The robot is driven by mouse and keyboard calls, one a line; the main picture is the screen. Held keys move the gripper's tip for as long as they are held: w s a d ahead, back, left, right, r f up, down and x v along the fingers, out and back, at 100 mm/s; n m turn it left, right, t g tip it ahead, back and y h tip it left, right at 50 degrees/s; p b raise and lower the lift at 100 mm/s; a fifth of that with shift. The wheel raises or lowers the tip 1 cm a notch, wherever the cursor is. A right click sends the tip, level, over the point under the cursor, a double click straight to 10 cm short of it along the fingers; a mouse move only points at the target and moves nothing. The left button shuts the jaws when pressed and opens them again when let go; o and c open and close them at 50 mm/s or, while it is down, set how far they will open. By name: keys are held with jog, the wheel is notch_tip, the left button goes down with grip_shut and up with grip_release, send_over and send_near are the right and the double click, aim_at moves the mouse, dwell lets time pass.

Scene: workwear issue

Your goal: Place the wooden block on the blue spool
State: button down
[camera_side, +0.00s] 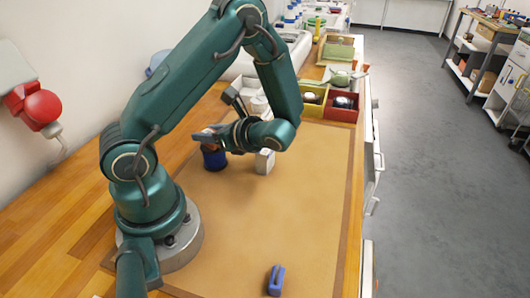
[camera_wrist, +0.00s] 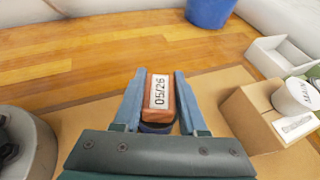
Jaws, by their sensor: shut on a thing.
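The wooden block (camera_wrist: 161,115) is reddish brown with a white label reading 05/26. It sits between the two fingers of my gripper (camera_wrist: 158,88) in the wrist view, and my gripper is shut on it. In the side view my gripper (camera_side: 208,138) is over the dark blue spool (camera_side: 214,161), which stands upright on the tan mat. The block is mostly hidden there by the fingers. A dark blue edge of the spool (camera_wrist: 156,128) shows below the block in the wrist view. I cannot tell whether block and spool touch.
A blue clip-like object (camera_side: 276,281) lies at the mat's front. Yellow (camera_side: 313,108) and red (camera_side: 341,114) bins stand at the back right. The mat (camera_side: 290,215) is clear in the middle.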

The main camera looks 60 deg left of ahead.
jog(key=shift+c, duration=2.3)
grip_release()
jog(key=shift+f, duration=0.1)
jog(key=shift+r, duration=0.2)
jog(key=d+r+n+t+h, duration=0.5)
jog(key=d+n+h, duration=0.1)
jog(key=d, duration=0.4)
jog(key=d+r+n+t+h, duration=0.4)
jog(key=d+n+t+h, duration=0.1)
jog(key=d, duration=0.5)
jog(key=shift+w+d+r+n+t+h, duration=0.35)
jog(key=shift+n+h, duration=0.35)
jog(key=shift+n, duration=0.5)
